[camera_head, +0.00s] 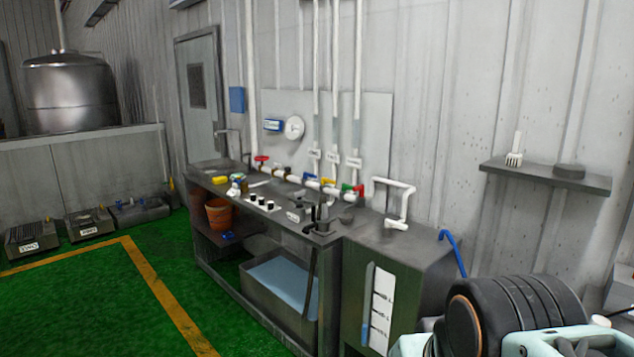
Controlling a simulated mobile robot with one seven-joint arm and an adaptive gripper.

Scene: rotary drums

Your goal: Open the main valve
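A white pipe with several coloured valve handles runs along the wall side of the metal workbench (290,218). A red handle (261,158) stands at its left end, apart from the others. My arm shows only as dark and pale green parts at the lower right, well apart from the valves. My gripper's fingers are not visible.
A grey tank cabinet (400,262) with a level scale and a blue hose (453,250) stands at the bench's right end. A wall shelf (548,178) is at right. Small bottles and knobs crowd the bench top. The green floor (95,300) at left is clear.

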